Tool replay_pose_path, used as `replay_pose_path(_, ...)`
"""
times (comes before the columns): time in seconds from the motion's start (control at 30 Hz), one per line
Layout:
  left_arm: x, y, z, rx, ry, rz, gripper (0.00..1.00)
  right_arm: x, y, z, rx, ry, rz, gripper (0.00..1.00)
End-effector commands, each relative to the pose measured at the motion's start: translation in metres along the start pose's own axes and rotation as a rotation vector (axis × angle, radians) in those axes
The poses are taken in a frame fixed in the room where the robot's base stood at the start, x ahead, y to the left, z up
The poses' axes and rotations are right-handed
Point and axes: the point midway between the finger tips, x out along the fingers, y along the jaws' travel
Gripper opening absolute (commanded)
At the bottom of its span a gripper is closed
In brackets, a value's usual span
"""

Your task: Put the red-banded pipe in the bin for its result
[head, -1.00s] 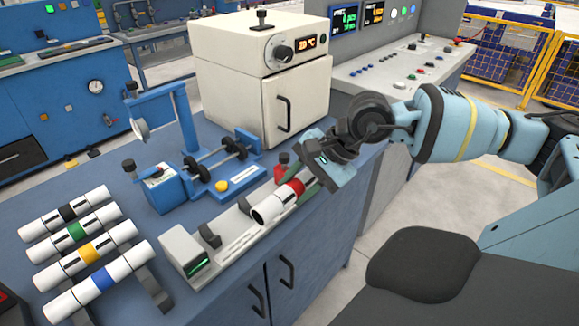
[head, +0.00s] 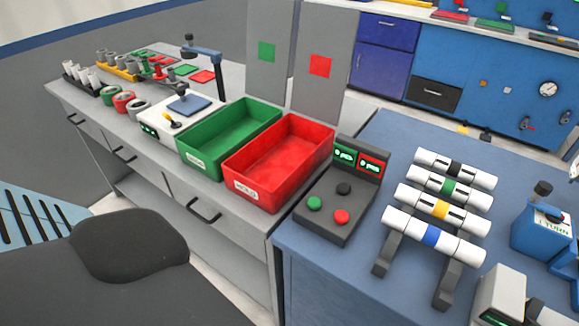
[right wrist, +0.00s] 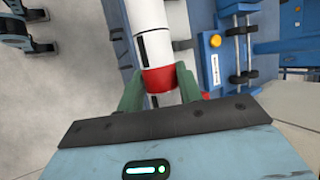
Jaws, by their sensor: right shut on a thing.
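The red-banded pipe (right wrist: 151,40) is white with a red band and a black line, seen in the right wrist view. My right gripper (right wrist: 160,86) is shut on it, its green fingers on either side of the red band. I cannot tell whether the pipe still touches the tester. In the head view a green bin (head: 228,140) and a red bin (head: 277,160), labelled HOLD, stand side by side on the grey bench. Both look empty. The tester (head: 503,295) shows only partly at the lower right. My left gripper is not in view.
A rack (head: 385,258) holds several pipes with black, green, yellow and blue bands. A button console (head: 335,205) stands between rack and bins.

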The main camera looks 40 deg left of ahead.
Motion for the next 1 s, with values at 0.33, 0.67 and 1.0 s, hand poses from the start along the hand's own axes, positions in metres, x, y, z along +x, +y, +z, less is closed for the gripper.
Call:
replay_pose_path(0.33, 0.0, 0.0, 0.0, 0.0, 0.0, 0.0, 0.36, 0.007, 0.002, 0.013, -0.074, -0.052, 0.028, 0.07)
replay_pose_path(0.67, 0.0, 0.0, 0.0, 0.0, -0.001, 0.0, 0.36, 0.018, 0.012, 0.094, -0.601, -0.375, 0.237, 0.07)
replay_pose_path(1.0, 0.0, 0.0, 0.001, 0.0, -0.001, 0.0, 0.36, 0.005, 0.019, 0.14, -1.008, -0.617, 0.412, 0.07)
